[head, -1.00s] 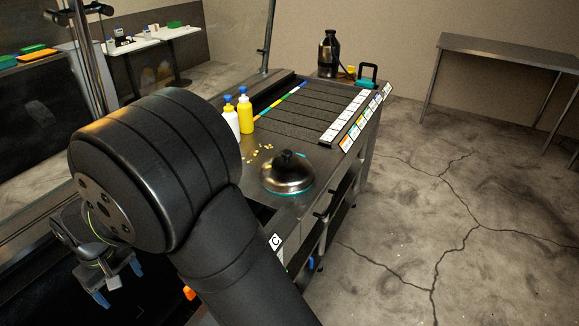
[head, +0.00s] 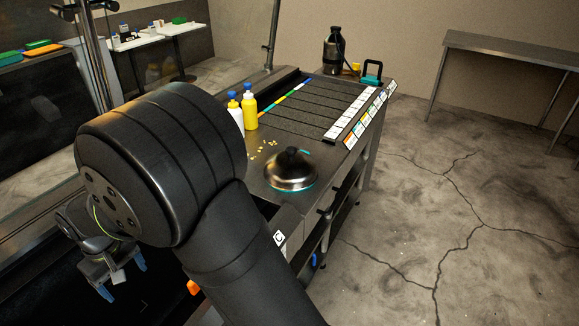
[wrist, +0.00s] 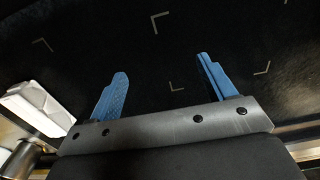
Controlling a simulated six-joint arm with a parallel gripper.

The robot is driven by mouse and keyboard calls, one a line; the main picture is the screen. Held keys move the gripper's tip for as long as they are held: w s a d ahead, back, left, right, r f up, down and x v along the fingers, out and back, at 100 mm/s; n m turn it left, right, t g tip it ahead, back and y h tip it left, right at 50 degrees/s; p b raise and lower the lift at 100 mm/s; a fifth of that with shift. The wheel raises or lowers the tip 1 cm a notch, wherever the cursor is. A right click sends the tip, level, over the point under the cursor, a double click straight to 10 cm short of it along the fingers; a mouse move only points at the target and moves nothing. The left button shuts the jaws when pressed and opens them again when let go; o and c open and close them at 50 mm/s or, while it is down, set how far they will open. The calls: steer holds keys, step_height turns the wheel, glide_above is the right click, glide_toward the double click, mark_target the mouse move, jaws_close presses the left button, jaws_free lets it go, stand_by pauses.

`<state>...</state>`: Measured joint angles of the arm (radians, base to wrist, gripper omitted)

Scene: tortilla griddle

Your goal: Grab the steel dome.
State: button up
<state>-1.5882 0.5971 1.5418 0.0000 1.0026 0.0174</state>
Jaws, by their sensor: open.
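The steel dome (head: 290,176) is a shiny round cover with a black knob on top. It sits on the steel counter (head: 258,204) near its front corner, right of my arm in the head view. My gripper (head: 122,286) is at the lower left of the head view, well apart from the dome, with my arm's large dark joint between them. In the wrist view my gripper (wrist: 165,92) shows two blue fingers spread wide with nothing between them, over a dark surface with pale corner marks. The dome is not in the wrist view.
A yellow bottle (head: 250,108) and a white bottle (head: 235,112) with blue caps stand behind the dome. Yellow bits (head: 262,150) lie close by. A dark slatted section with a row of labels (head: 368,115) fills the far counter. Open floor lies to the right.

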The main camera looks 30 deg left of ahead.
steer(key=c, duration=0.4)
